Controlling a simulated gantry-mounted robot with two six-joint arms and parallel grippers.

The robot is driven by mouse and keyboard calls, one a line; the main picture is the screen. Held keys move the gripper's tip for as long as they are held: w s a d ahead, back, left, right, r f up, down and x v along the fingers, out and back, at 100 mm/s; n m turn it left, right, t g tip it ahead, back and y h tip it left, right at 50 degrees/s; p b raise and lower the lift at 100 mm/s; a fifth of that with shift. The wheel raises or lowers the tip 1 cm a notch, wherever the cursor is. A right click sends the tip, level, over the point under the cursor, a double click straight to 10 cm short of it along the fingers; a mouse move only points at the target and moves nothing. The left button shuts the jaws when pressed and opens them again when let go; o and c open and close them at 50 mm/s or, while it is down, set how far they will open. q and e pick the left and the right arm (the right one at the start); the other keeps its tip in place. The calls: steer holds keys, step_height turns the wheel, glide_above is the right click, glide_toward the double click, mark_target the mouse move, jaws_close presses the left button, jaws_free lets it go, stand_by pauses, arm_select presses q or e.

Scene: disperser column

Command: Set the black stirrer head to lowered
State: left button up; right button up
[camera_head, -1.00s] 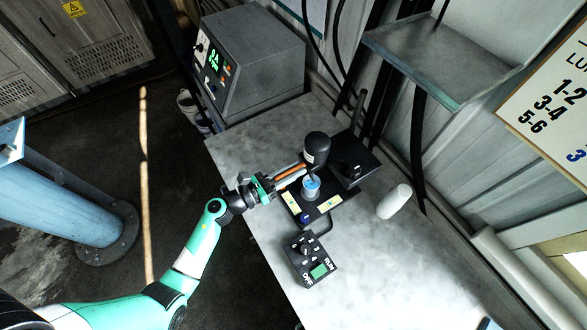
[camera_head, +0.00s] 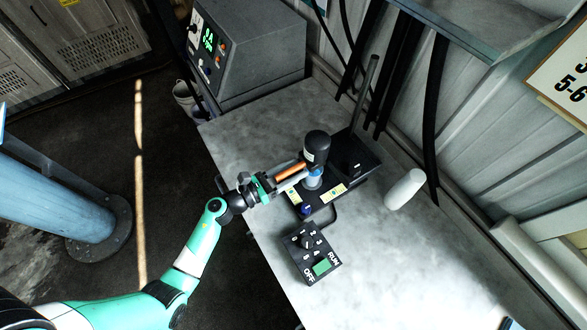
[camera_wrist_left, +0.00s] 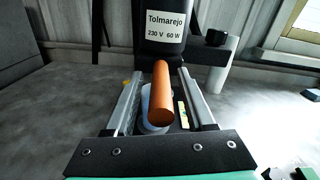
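The black stirrer head (camera_head: 317,147) stands over a small blue-and-white cup (camera_head: 313,181) on the stand's dark base. In the left wrist view the head (camera_wrist_left: 165,50) bears a white label, and its orange handle (camera_wrist_left: 162,92) points toward me. My left gripper (camera_head: 297,175) reaches the handle from the left. In the wrist view its two fingers (camera_wrist_left: 160,76) lie on either side of the handle, with gaps visible, so it is open around it. The cup is partly hidden behind the handle. My right gripper is out of view.
A control box (camera_head: 311,254) with a knob and green display lies in front of the stand.

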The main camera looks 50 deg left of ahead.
arm_select(q)
steer(key=v, duration=1.1)
steer(key=shift+s+p, duration=0.3)
